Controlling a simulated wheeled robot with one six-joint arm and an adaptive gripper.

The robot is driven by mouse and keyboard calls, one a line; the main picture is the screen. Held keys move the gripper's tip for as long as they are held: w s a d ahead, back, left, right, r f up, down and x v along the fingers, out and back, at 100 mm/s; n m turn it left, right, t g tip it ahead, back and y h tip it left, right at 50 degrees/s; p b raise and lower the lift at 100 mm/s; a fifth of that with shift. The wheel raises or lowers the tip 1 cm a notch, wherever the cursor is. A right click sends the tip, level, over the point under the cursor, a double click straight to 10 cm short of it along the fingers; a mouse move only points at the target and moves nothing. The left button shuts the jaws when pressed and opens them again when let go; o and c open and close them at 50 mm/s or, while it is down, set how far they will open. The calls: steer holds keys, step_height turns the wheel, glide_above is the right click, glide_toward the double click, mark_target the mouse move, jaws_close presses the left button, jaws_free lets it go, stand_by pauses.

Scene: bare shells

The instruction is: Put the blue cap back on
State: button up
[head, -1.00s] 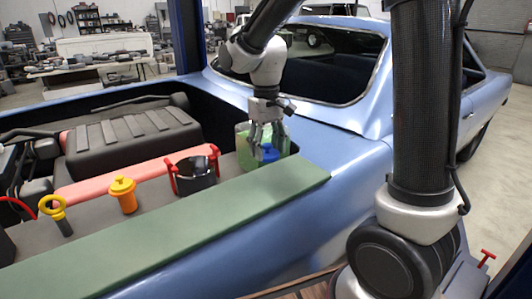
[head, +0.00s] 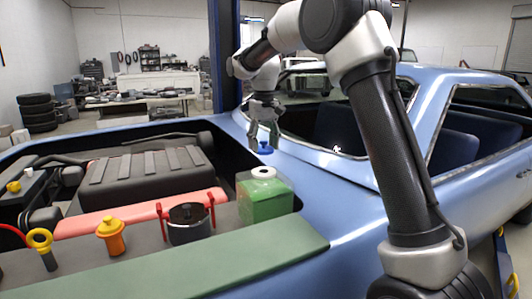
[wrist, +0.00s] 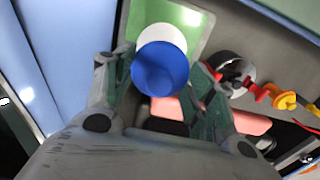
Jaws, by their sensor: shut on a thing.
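The blue cap (head: 264,148) is held in my gripper (head: 264,143), above and apart from the green reservoir (head: 268,208). The reservoir is a green box-shaped tank with a white round neck (head: 263,173) on top, and the neck is uncovered. In the wrist view the blue cap (wrist: 160,69) sits between the fingers of my gripper (wrist: 162,75) and hides part of the white neck (wrist: 161,33) below it. The gripper is shut on the cap.
A black pot with red handles (head: 188,224), an orange cap with a yellow top (head: 111,236) and a yellow ring handle (head: 41,243) stand left of the reservoir. A green board (head: 200,262) lies in front. The blue car body surrounds the bay.

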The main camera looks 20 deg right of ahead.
mark_target(264, 171)
steer(key=shift+s+f, duration=0.15)
steer(key=shift+f, duration=3.1)
steer(key=shift+f, duration=0.1)
steer(key=o, duration=1)
steer(key=shift+o, duration=0.5)
steer(key=o, duration=0.4)
steer(key=shift+c, duration=0.2)
